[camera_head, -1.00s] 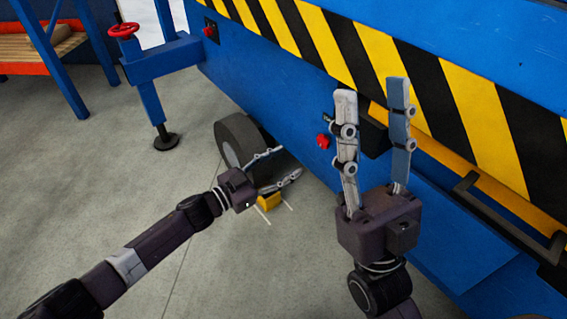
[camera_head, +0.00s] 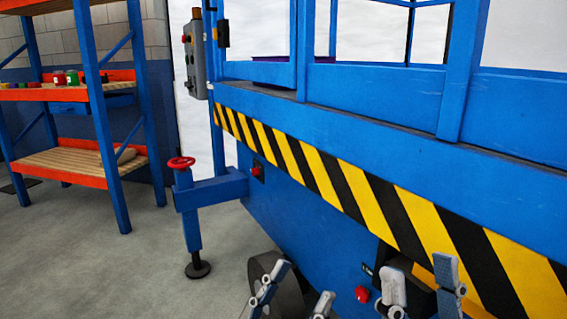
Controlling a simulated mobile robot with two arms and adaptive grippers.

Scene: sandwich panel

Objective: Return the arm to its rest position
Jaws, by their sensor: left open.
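My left gripper (camera_head: 297,288) is at the bottom edge of the head view, in front of the dark wheel (camera_head: 262,268) of the blue lift. Its two fingertips point up and stand apart, with nothing seen between them. My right gripper (camera_head: 420,284) is to its right at the bottom edge, before the lift's side. Its fingers also point up, spread apart and empty. The palms and most of both arms are below the view.
The blue lift (camera_head: 300,215) with a yellow-black striped band fills the right. Its outrigger leg (camera_head: 193,230) with a red handwheel (camera_head: 181,163) stands on the floor at centre left. A shelf rack (camera_head: 65,165) stands at far left. Grey floor (camera_head: 90,260) at the lower left is clear.

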